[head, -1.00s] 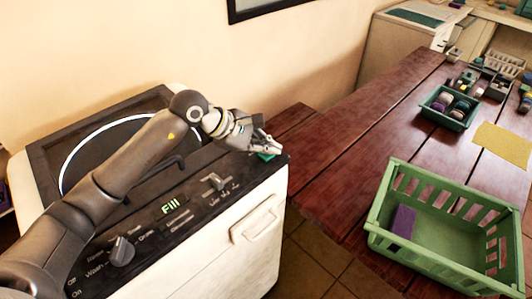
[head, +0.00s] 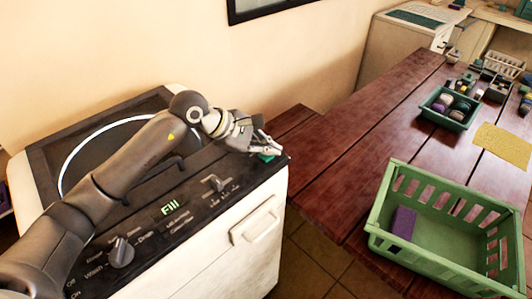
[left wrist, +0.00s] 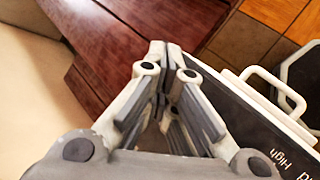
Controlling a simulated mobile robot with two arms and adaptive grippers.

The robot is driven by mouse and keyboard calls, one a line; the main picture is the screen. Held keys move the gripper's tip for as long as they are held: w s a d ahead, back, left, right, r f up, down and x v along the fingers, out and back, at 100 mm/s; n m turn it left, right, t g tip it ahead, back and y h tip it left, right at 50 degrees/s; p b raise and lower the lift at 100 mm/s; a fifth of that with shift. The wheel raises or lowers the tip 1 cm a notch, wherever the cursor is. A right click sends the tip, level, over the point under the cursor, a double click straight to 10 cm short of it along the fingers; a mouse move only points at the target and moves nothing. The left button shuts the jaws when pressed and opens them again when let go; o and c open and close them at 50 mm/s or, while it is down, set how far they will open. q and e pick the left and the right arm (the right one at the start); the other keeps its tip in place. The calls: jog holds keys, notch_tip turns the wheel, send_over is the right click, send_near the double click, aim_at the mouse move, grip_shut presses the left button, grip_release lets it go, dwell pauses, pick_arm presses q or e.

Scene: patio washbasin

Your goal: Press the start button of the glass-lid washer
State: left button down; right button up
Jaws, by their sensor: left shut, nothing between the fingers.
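The washer (head: 215,258) is white with a black top panel and a round lid ringed in white, partly hidden behind my left arm. Its display (head: 169,208) reads "Fill" in green. A green button (head: 266,157) sits at the panel's right end. My left gripper (head: 276,150) is shut and empty, its fingertips right over the green button and partly covering it; I cannot tell whether they touch. In the left wrist view the shut fingers (left wrist: 163,52) hide the button. My right gripper is not in view.
A large knob (head: 121,252) and a slider (head: 215,183) stand up from the panel. A handle (head: 254,226) juts from the washer's front. To the right, a wooden table (head: 345,165) bears a green basket (head: 435,262) with a purple block, and a small tray (head: 446,117).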

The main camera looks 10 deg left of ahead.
aim_at(267, 158)
pick_arm(q)
jog(key=shift+r, duration=0.75)
jog(key=shift+r, duration=0.15)
jog(key=shift+r+p, duration=1.15)
jog(key=shift+r, duration=1.25)
